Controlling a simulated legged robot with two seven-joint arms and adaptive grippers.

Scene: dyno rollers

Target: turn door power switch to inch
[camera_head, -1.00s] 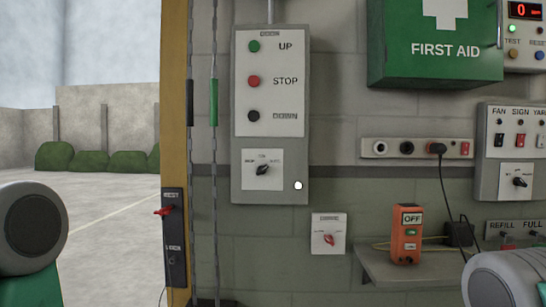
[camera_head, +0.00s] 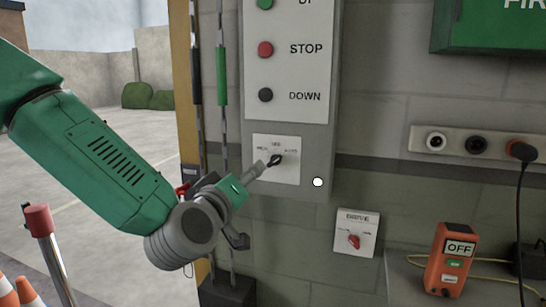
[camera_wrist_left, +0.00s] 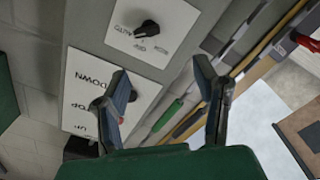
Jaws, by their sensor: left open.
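The door power switch (camera_head: 277,160) is a black rotary knob on a white plate low on the grey door control box; its pointer appears tilted toward the AUTO side. The small labels are blurred in the head view. My left gripper (camera_head: 252,203) is open, with its upper finger close to the knob and overlapping the plate's left part; contact cannot be told there. In the left wrist view the knob (camera_wrist_left: 149,28) is upside down, beyond the tips of the spread fingers (camera_wrist_left: 163,68), with nothing between them. My right gripper is out of view.
Above the knob are the UP, STOP (camera_head: 265,49) and DOWN (camera_head: 265,95) buttons. A DRIVE switch (camera_head: 354,241) is below right. An orange box marked OFF (camera_head: 450,260) stands on a shelf. Chains and a yellow door post (camera_head: 184,80) are left of the control box.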

